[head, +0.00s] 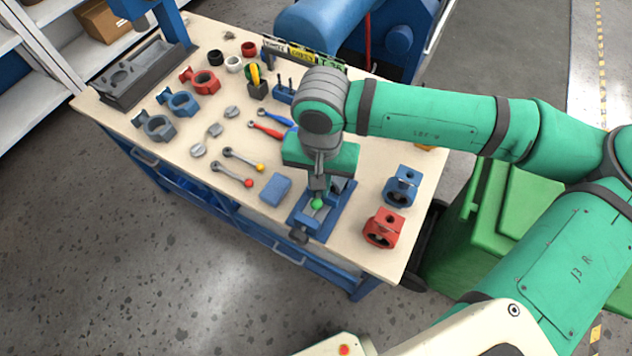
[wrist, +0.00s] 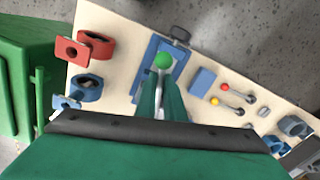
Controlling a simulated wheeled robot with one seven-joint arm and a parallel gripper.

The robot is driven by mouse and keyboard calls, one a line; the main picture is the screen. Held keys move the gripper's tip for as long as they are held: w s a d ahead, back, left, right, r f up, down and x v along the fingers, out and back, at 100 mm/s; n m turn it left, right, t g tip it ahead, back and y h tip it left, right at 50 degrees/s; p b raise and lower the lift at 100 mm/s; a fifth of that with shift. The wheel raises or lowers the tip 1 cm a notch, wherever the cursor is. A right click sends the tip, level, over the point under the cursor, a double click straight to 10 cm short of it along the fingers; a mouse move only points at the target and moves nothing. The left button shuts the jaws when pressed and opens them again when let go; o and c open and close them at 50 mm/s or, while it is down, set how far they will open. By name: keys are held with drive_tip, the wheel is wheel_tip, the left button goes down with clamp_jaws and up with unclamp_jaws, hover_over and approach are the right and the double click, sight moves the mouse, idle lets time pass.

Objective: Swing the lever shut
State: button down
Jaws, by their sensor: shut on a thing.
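The lever shows by its green ball knob (head: 317,203), above the blue vise-like fixture (head: 328,222) near the bench's front edge. In the wrist view the green knob (wrist: 163,60) sits just beyond my fingertips, with a grey stem running back between the fingers. My gripper (head: 318,187) points down over the fixture and is shut on the lever just by the knob. My gripper's green fingers (wrist: 161,88) also show in the wrist view. The valve body under the lever is mostly hidden by my gripper, so its angle cannot be told.
A red valve body (head: 383,228) and a blue valve body (head: 402,186) stand right of the fixture. A blue block (head: 275,190) lies close on its left. Loose levers with red (head: 248,183) and yellow (head: 260,167) knobs lie farther left. A green bin (head: 515,215) stands beyond the bench's right edge.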

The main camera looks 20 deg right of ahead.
drive_tip(key=s+d+n, duration=0.1)
drive_tip(key=d+n, duration=0.8)
drive_tip(key=n, duration=0.3)
drive_tip(key=shift+d+n, duration=0.25)
drive_tip(key=shift+n, duration=0.15)
idle(1.6)
drive_tip(key=c, duration=1.8)
unclamp_jaws()
drive_tip(key=shift+o, duration=0.2)
drive_tip(key=shift+d+r, duration=0.1)
wheel_tip(320, 180, up, 7)
